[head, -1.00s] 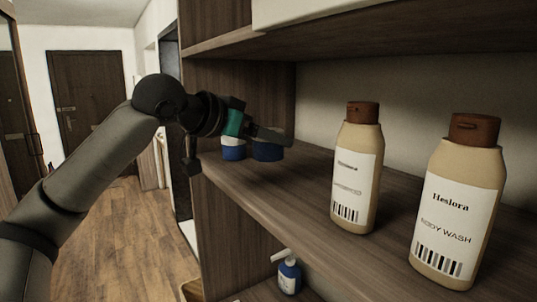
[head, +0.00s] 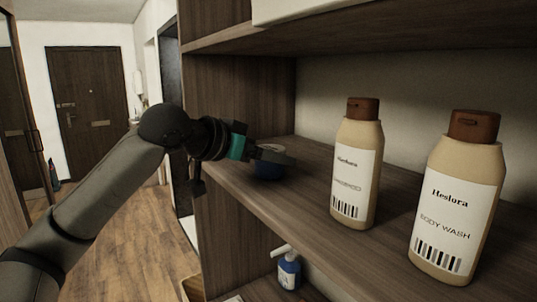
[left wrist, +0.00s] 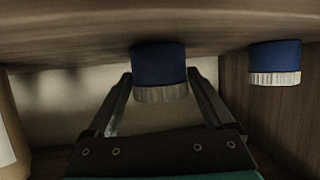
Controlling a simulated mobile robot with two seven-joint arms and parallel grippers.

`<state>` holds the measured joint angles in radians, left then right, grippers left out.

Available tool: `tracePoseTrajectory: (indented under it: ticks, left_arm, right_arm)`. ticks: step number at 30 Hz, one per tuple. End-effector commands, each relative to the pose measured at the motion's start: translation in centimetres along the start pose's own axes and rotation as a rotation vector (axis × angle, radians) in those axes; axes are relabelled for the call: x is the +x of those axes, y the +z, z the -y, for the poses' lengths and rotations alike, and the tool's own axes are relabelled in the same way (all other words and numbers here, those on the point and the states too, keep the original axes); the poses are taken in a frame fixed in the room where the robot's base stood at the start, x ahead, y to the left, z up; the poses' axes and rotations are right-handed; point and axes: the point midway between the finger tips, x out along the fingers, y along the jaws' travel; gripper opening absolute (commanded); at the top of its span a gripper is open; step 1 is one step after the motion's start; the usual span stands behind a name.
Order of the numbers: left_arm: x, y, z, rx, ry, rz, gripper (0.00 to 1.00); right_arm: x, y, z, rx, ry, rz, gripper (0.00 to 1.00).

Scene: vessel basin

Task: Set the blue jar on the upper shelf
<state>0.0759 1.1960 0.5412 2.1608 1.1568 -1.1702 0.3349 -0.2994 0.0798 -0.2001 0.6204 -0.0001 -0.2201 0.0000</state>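A blue jar (head: 268,173) with a pale lid stands on the wooden shelf (head: 300,215), towards its left end. In the left wrist view, which looks upside down, one blue jar (left wrist: 158,64) with a ribbed whitish lid sits between my fingertips, with little gap on either side. A second, similar jar (left wrist: 275,55) stands off to the right there, outside the fingers. My left gripper (head: 272,155) reaches in over the shelf at the jar in the head view and hides part of it. Its fingers (left wrist: 160,85) are apart, on both sides of the jar. My right gripper is not in view.
Two tan body-wash bottles with brown caps, one nearer (head: 458,200) and one farther (head: 357,165), stand right on the same shelf. Another shelf board (head: 400,35) is above. A blue pump bottle (head: 289,272) stands below. The shelf between jar and bottles is clear.

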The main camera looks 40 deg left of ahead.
Motion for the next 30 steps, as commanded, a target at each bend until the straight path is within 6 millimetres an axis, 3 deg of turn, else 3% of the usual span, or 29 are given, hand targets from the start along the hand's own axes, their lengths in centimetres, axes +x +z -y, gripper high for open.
tracePoseTrajectory:
  ticks: [3,16,20,30]
  left_arm:
    - [0.0,0.0,0.0,0.000,0.000,0.000,1.00]
    - [-0.9,-0.3,0.0,-0.001,0.000,-0.002,1.00]
    - [-2.4,-0.1,0.0,-0.002,0.000,-0.003,1.00]
    - [-8.3,-0.2,0.1,0.001,-0.002,-0.006,1.00]
  right_arm:
    - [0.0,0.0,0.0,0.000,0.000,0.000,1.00]
    - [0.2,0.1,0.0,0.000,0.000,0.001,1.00]
    - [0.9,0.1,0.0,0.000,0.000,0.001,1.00]
    - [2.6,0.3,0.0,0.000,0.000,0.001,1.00]
